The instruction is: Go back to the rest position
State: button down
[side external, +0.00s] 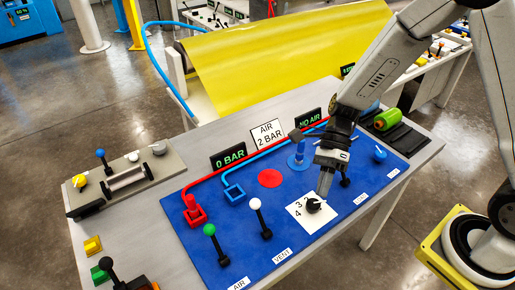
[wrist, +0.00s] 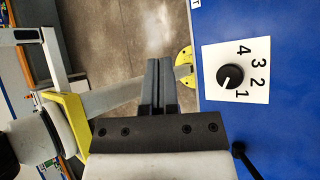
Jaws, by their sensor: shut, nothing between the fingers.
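My gripper (side external: 326,186) points down over the right part of the blue panel (side external: 252,205). Its fingertips appear close to a black dial knob (side external: 314,205) on a white numbered card (side external: 303,222) in the side external view. In the wrist view the two fingers (wrist: 159,75) are together with nothing between them. There the knob (wrist: 234,77) sits to their right, apart from them, on its card (wrist: 262,54) marked 1 to 4. The knob's white mark points to the lower left in the wrist view.
Levers with a green (side external: 209,230) and a white top (side external: 255,204) stand on the panel's front left. Small signs (side external: 267,133) stand along its back. A yellow sheet (side external: 285,60) is behind the table.

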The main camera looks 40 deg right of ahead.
jog(key=d+r+n+t+h, duration=0.4)
jog(key=d+n+t+h, duration=0.3)
jog(key=n, duration=1.4)
jog(key=d+h, duration=0.1)
jog(key=d, duration=0.2)
jog(key=shift+s+t, duration=0.4)
